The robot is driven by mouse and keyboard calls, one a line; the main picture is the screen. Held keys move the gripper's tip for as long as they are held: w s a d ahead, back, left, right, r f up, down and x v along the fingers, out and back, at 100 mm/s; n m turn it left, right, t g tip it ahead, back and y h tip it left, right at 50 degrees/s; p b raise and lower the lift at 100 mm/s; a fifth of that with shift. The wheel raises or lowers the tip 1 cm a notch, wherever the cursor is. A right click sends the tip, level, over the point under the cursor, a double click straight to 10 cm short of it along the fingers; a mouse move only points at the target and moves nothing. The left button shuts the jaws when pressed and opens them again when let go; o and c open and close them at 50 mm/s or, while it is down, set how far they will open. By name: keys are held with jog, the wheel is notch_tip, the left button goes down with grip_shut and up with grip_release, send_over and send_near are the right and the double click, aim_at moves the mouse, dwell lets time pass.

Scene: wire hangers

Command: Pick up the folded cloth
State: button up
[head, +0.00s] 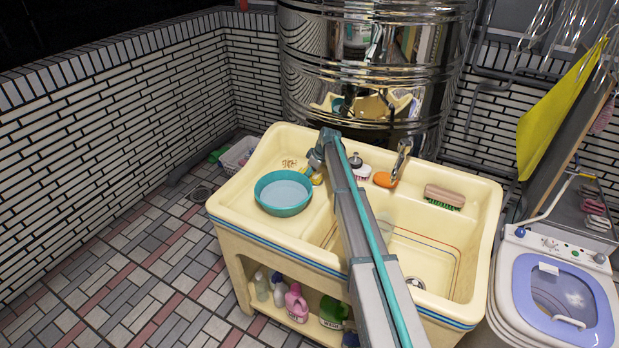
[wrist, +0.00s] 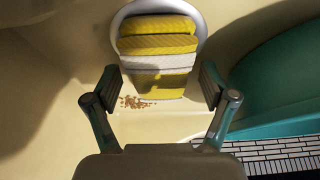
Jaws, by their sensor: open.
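The folded cloth (wrist: 158,62) is yellow with a white band and lies in the upper middle of the wrist view. In the head view a small yellow part of it (head: 317,178) seems to show beside my gripper, mostly hidden by my arm. My gripper (wrist: 160,92) is open, with its two fingers apart. The cloth shows beyond and between the fingertips, and no contact is visible. In the head view my gripper (head: 317,159) is over the back of the cream sink, small and partly hidden.
A teal basin (head: 283,207) stands on the left of the cream sink (head: 238,197), close to my gripper; it also shows at right in the wrist view (wrist: 275,80). An orange item (head: 384,180) and a brush (head: 444,196) lie along the sink's back. A steel tank (head: 375,75) stands behind.

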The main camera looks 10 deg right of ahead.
jog(key=shift+f, duration=0.15)
dwell(0.3)
jog(key=c, duration=1.1)
